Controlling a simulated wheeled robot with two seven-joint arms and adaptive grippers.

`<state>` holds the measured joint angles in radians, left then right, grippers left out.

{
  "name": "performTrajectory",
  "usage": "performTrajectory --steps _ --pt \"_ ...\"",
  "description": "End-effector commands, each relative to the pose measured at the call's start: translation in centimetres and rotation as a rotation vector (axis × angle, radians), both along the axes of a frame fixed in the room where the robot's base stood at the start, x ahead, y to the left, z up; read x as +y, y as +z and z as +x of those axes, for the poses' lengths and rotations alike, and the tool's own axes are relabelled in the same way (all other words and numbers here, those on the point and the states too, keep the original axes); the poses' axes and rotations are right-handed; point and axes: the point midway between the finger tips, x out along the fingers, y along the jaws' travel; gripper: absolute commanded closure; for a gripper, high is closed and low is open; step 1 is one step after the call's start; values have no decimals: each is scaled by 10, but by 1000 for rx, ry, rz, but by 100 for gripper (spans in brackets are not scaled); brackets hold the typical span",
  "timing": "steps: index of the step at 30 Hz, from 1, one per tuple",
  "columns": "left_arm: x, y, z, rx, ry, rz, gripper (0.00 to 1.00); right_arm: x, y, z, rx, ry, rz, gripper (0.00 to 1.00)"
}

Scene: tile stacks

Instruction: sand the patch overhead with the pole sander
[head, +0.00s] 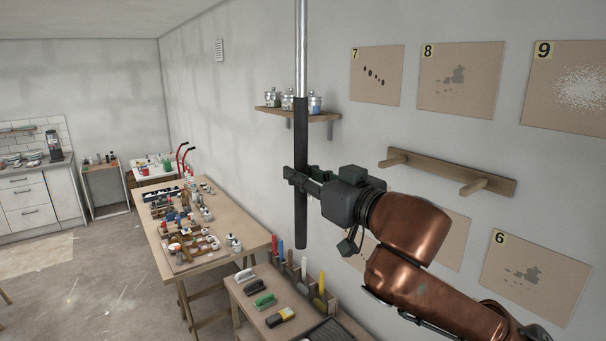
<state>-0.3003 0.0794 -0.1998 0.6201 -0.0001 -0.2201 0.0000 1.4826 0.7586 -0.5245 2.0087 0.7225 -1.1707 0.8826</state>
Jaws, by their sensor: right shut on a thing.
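A pole (301,60) stands upright in the head view, with a bright metal upper part and a black grip (301,140) below. My right gripper (299,180) is shut on the black grip, a little above its lower end. The pole runs out of the top of the picture, so its sanding head is not in view. The overhead patch is not in view; only a strip of plain ceiling (80,18) shows at the top left. My left gripper is not in view.
A low table (245,298) with trowels and brushes stands below the pole. A longer wooden table (160,255) full of tools is behind it. A shelf (325,117) with jars and a pegged wooden rail (450,172) are on the right wall. Floor (100,290) at left is mostly clear.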

Motion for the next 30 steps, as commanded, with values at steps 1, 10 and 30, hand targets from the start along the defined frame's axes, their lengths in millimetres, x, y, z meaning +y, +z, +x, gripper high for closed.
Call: performTrajectory --steps 1,10,30 --pt "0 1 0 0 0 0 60 0 3 0 -2 0 2 100" --pt "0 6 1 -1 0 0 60 0 9 -1 -2 0 2 100" --pt "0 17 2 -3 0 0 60 0 21 -1 -2 1 2 100"
